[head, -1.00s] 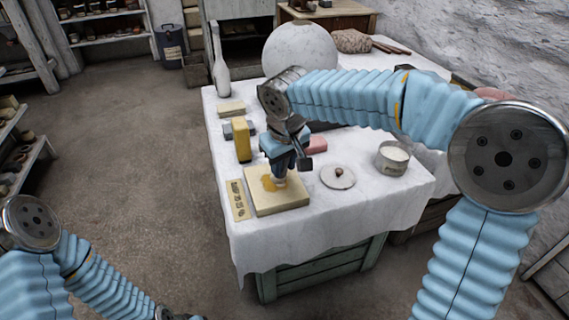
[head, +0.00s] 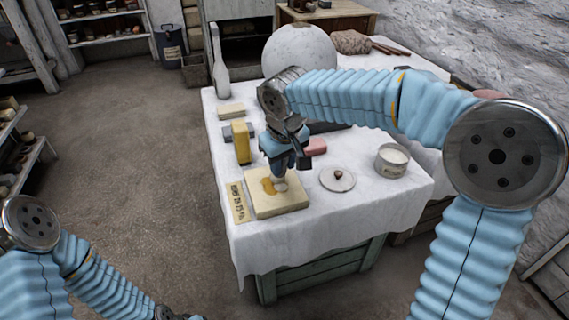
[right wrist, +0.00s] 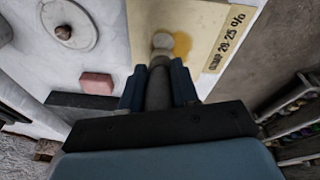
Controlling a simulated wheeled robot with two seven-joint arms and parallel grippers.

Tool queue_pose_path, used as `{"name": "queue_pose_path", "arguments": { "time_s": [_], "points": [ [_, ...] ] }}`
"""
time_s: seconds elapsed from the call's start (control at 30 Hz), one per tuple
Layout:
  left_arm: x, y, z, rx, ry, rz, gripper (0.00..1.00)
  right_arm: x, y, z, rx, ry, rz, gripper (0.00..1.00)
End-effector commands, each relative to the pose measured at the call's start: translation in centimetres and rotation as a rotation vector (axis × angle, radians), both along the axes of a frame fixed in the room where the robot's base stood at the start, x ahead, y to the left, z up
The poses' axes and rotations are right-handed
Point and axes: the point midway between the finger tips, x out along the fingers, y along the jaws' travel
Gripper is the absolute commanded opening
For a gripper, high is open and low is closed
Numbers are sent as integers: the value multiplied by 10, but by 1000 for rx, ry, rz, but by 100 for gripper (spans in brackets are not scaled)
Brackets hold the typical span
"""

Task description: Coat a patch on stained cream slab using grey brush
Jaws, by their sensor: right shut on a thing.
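The cream slab (head: 284,207) lies flat near the front left of the white-covered table, with an amber stain on its upper surface. It also shows in the right wrist view (right wrist: 150,18). My right gripper (head: 281,163) is above the slab, shut on the grey brush (right wrist: 158,85), which points down. The brush's pale tip (head: 280,186) is at the slab's surface beside the stain (right wrist: 182,44); I cannot tell whether it presses on it. My left arm shows at the lower left, but its gripper's fingers are not visible.
A labelled strip (head: 237,202) lies along the slab's left edge. A round lid (head: 337,180) and an open tin of white stuff (head: 391,160) stand to the right. A yellow block (head: 241,143), a pink block (head: 315,146) and a large plaster sphere (head: 299,50) are farther back.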

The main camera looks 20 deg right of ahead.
Motion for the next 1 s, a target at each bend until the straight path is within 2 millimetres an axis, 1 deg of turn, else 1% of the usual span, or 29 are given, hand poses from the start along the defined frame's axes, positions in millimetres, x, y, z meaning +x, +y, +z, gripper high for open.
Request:
{"name": "queue_pose_path", "arguments": {
  "time_s": [0.07,0.47,0.87,1.0],
  "points": [
    [0,0,1,0,0,0,48,2,0,0,0,0,0,0],
    [0,0,0,0,0,0,48,2,0,0,0,-1,0,0],
    [0,0,-5,0,0,0,48,2,0,-7,0,-1,0,0],
    [0,0,-5,0,0,0,48,-1,0,-6,1,-2,0,0]
  ]
}}
